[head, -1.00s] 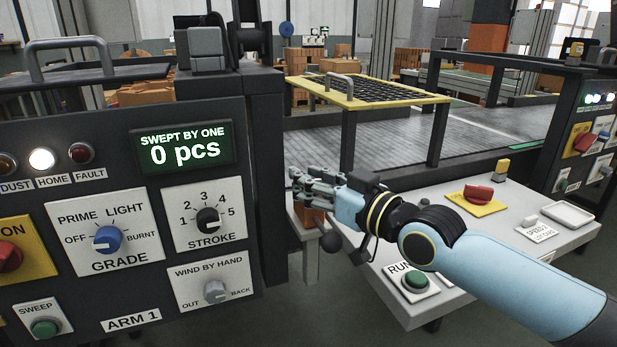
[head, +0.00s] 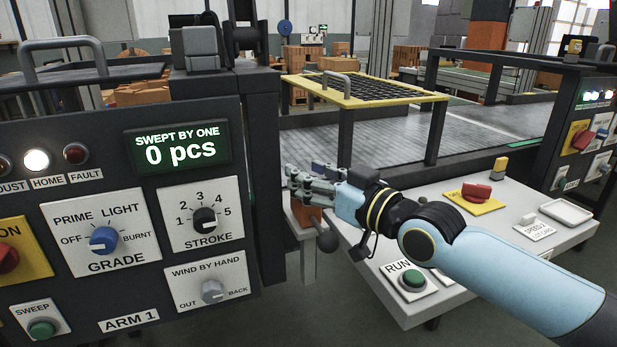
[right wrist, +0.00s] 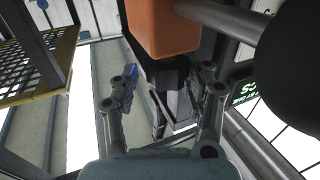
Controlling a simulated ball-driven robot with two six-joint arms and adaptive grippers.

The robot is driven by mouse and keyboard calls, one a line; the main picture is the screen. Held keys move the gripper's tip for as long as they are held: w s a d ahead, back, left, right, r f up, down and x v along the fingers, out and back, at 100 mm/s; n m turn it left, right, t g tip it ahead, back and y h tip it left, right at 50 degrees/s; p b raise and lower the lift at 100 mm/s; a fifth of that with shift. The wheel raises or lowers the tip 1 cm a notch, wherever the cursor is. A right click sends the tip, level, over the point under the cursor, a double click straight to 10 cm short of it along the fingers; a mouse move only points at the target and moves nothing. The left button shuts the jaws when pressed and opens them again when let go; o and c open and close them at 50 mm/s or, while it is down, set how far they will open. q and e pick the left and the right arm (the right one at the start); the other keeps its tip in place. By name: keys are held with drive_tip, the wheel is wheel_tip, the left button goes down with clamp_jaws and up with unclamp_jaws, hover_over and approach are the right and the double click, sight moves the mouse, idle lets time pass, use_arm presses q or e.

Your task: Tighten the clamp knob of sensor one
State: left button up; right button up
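My right gripper (head: 292,182) hangs beside the right edge of the ARM 1 panel, above the front table. In the right wrist view its fingers (right wrist: 168,80) stand apart, with a dark boxy part (right wrist: 168,76) seen beyond the gap. An orange block (head: 308,214) is just below the gripper, and it fills the top of the wrist view (right wrist: 162,28). My left gripper is out of view.
The ARM 1 panel (head: 120,296) with its dials fills the left. A table (head: 455,262) with a RUN button (head: 411,280) is below my right arm. A yellow-framed grille (head: 375,97) stands over the conveyor (head: 400,140).

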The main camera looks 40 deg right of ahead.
drive_tip(key=shift+o, duration=1.2)
drive_tip(key=shift+s+d, duration=0.1)
drive_tip(key=shift+d, duration=0.05)
drive_tip(key=shift+f, duration=0.1)
drive_tip(key=shift+a, duration=0.2)
drive_tip(key=shift+r, duration=0.55)
wheel_tip(320, 180, up, 9)
